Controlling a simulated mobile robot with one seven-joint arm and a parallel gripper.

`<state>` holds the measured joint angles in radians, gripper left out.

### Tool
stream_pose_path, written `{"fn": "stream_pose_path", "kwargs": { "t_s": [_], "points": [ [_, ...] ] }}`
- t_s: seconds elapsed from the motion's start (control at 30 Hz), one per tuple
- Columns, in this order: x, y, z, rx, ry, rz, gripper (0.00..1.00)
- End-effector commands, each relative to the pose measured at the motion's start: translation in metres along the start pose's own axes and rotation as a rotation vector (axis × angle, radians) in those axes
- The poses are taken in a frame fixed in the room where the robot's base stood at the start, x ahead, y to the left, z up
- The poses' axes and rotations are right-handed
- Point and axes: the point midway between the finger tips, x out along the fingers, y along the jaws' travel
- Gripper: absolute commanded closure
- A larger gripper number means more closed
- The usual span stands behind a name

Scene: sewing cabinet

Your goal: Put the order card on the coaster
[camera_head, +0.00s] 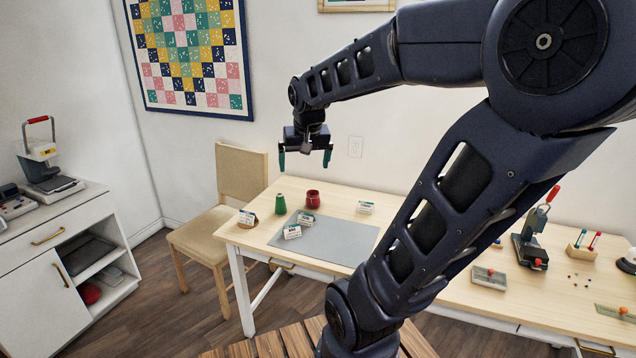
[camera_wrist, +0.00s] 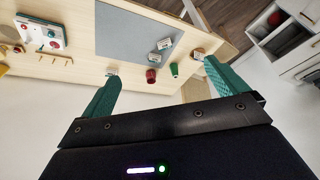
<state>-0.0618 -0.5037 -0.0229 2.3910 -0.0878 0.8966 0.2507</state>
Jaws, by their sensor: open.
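Several small white cards with print are on the table: one (camera_head: 292,232) and another (camera_head: 305,218) on the grey mat, one (camera_head: 365,207) at the back, and one (camera_head: 246,216) at the left corner. I cannot read them, so I cannot tell which is the order card. A brown rounded thing, possibly the coaster, shows at the left-corner card; whether the card lies on it or stands in front is unclear. My gripper (camera_head: 304,159) is open and empty, well above the table's back edge. Its green fingers also show in the wrist view (camera_wrist: 160,76).
A green spool-like cone (camera_head: 280,204) and a red pot (camera_head: 313,199) stand behind the grey mat (camera_head: 340,240). A black press (camera_head: 532,240) and small tools are at the right. A chair (camera_head: 242,176) stands at the table's left end. The mat's right part is clear.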

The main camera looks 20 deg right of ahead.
Motion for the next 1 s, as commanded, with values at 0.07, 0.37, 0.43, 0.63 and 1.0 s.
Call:
{"fn": "stream_pose_path", "kwargs": {
  "t_s": [0.07, 0.37, 0.43, 0.63, 1.0],
  "points": [
    [-0.009, 0.005, 0.024, -0.032, 0.012, -0.012, 0.02],
    [-0.02, 0.013, 0.086, -0.139, 0.033, -0.041, 0.02],
    [-0.02, 0.014, 0.093, -0.151, 0.035, -0.043, 0.02],
    [-0.02, 0.014, 0.098, -0.162, 0.036, -0.046, 0.02],
    [-0.02, 0.014, 0.098, -0.161, 0.036, -0.045, 0.02]
  ]
}}
